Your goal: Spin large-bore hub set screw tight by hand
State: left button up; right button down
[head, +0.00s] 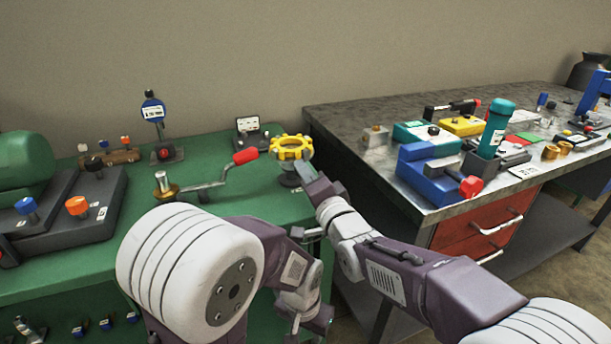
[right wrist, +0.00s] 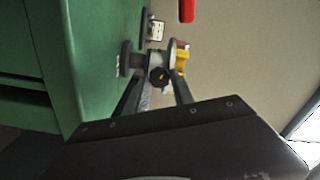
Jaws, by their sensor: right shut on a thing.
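A yellow lobed handwheel (head: 291,148) stands on a dark round hub base at the right edge of the green bench. In the right wrist view the hub (right wrist: 132,60) lies sideways, with a black knobbed set screw (right wrist: 160,78) facing me and the yellow wheel (right wrist: 181,60) to the right. My right gripper (right wrist: 158,88) is shut on the set screw, with a finger on each side. In the head view my right gripper (head: 305,178) reaches the hub, and its arm hides the screw. My left gripper (head: 303,312) hangs low in front of the bench; its fingers are not clear.
A crank with a red grip (head: 245,156) and brass post stands left of the handwheel. A small labelled block (head: 250,135) is behind. A dark fixture with blue and orange knobs (head: 70,215) fills the left. A cluttered metal bench (head: 360,110) stands right.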

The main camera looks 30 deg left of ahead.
jog(key=shift+f+m, duration=0.1)
jog(key=shift+m, duration=0.5)
jog(key=c, duration=1.1)
grip_release()
jog(key=shift+o, duration=0.2)
